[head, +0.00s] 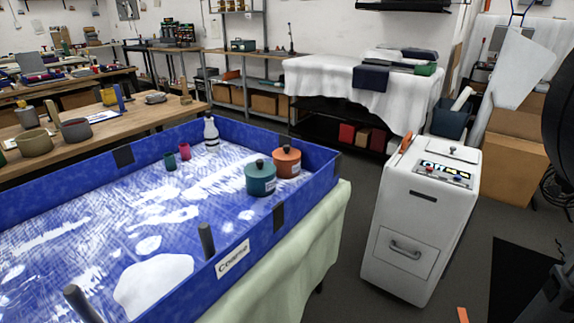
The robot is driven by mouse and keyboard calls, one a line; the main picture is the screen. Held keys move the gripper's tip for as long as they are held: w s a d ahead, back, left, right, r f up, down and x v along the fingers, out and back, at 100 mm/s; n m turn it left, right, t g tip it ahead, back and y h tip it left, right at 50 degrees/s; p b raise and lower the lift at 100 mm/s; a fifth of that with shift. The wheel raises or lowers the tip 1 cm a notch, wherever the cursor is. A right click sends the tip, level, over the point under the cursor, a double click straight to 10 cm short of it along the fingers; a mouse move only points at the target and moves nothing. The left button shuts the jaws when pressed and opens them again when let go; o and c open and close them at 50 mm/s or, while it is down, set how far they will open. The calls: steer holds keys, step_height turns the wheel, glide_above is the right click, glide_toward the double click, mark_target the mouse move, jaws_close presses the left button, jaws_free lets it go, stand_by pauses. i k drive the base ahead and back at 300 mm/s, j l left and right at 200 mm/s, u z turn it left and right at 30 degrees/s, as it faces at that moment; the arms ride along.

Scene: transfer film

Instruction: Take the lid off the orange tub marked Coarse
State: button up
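The orange tub (288,168) stands upright in the far right corner of a blue-walled tray (310,190). Its orange lid (286,153) with a dark knob sits on top. A small white label is on its front, too small to read. A teal tub (261,184) with a lid and dark knob stands just in front and to the left, overlapping the orange tub's left side in the picture. My gripper is not in view; only dark parts, likely of my arm, show at the right edge.
Dark posts (206,241) rise by that wall. A white bottle (211,134) and small cups (184,151) stand farther back. A white cabinet (421,220) stands on the floor to the right.

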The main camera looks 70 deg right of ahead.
mark_target(286, 153)
steer(key=i+l+z, duration=0.1)
steer(key=l+z, duration=0.25)
steer(key=i+l+z, duration=0.15)
steer(key=z, duration=0.15)
steer(key=i+l+z, duration=0.15)
steer(key=l+z, duration=0.2)
steer(key=i+l+u, duration=0.15)
steer(key=i+l, duration=0.15)
